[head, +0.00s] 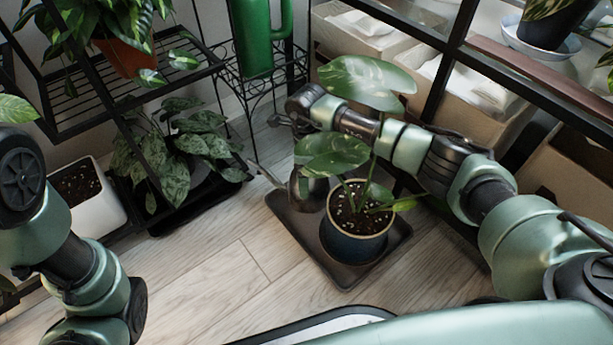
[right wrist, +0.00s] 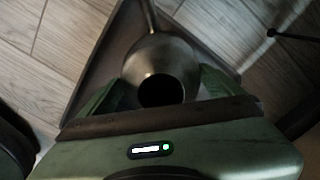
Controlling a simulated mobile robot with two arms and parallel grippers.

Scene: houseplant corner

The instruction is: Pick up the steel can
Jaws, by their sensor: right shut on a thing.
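The steel can (head: 309,192), a dark, round-bodied metal can with a thin spout, is in the middle of the head view, over the dark square tray (head: 282,211). A potted plant's leaves partly cover it. In the right wrist view the steel can (right wrist: 160,58) shows from above, its round opening toward me and its spout pointing away. My right gripper (right wrist: 160,82) is shut on it, with a green finger at each side. In the head view leaves hide most of this gripper. Whether the can touches the tray I cannot tell. My left gripper is out of view.
A plant in a blue pot (head: 354,245) stands on the tray close beside the can. A green pitcher (head: 256,38) stands on a wire stand behind. A white pot (head: 88,200) and a black shelf (head: 125,100) are left. Wooden floor in front is clear.

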